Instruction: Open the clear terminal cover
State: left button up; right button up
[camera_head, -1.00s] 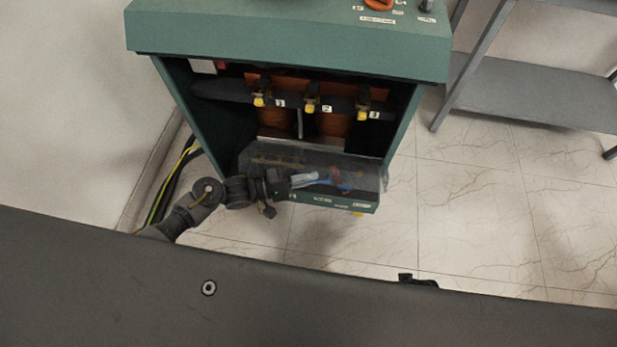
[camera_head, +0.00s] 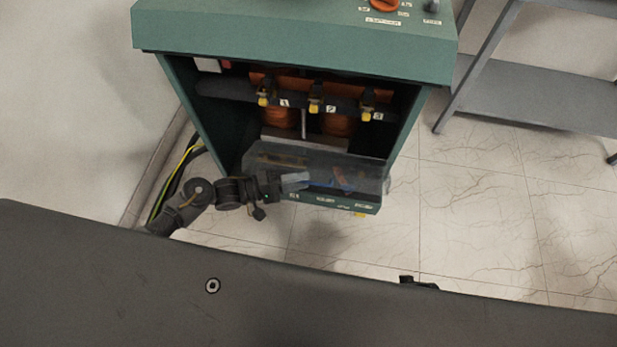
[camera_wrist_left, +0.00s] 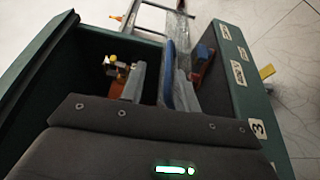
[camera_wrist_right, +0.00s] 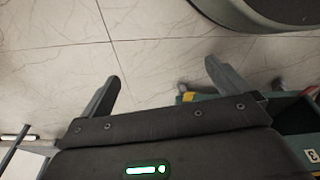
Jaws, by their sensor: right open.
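The clear terminal cover (camera_head: 345,163) is a see-through panel across the low front of the green transformer cabinet (camera_head: 295,28). Blue and reddish parts show blurred through it. My left gripper (camera_head: 293,182) is at the cover's left part, its fingers pointing right and overlapping the panel. In the left wrist view, the fingers of my left gripper (camera_wrist_left: 162,88) stand a small gap apart, with a see-through strip and a blue part beside the right finger. Whether they pinch the cover's edge is unclear. My right gripper (camera_wrist_right: 163,85) is open and empty above the floor.
Inside the cabinet are orange coils (camera_head: 337,123) and terminals with yellow tips (camera_head: 315,107). Yellow-green and black cables (camera_head: 172,180) run at the cabinet's left. A grey shelf rack (camera_head: 545,97) stands at the right. The tiled floor (camera_head: 480,225) in front of the rack is clear.

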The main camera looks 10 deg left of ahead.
pick_arm(q)
jog(key=v, duration=0.7)
jog(key=shift+a, duration=0.35)
pick_arm(e)
jog(key=shift+d+f, duration=0.1)
jog(key=shift+f, duration=0.3)
pick_arm(q)
jog(key=shift+s, duration=0.1)
